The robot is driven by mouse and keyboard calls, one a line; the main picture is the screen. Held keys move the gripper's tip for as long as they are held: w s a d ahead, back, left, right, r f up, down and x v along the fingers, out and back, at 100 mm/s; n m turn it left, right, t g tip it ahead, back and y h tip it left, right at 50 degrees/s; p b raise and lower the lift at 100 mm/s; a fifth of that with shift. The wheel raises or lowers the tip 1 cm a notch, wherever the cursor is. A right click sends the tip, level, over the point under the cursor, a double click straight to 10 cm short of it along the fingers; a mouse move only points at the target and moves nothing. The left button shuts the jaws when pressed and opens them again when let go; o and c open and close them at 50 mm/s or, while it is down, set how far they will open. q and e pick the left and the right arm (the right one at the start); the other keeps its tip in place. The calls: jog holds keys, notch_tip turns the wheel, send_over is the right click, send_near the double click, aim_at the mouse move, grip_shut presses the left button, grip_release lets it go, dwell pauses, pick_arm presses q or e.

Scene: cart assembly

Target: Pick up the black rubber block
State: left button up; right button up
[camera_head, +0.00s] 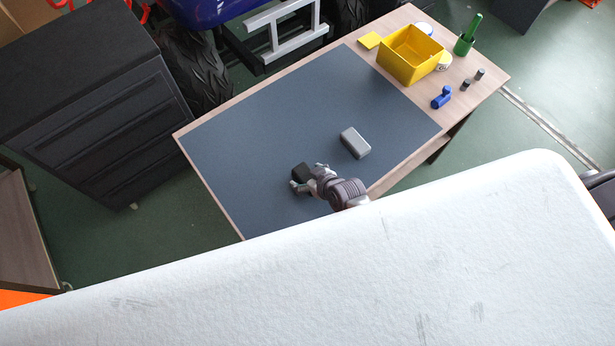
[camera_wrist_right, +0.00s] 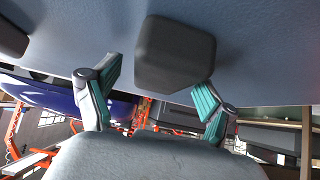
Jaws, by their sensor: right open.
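The black rubber block (camera_head: 300,171) lies on the dark grey mat (camera_head: 260,120) of the table. My right gripper (camera_head: 307,178) is beside it, low over the mat. In the right wrist view the black block (camera_wrist_right: 175,50) shows just beyond the teal-padded fingers of my open right gripper (camera_wrist_right: 157,80). The right-hand fingertip overlaps the block's lower edge in that view; I cannot tell whether they touch. The other finger stands clear to the left of the block. My left gripper is not in view.
A light grey block (camera_head: 355,143) lies on the mat, up and right of the gripper. A yellow bin (camera_head: 410,55), a green cup (camera_head: 464,45) and a blue part (camera_head: 441,97) stand at the table's far right. The mat's left half is clear.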

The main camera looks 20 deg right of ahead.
jog(key=shift+c, duration=0.3)
jog(key=c, duration=1.3)
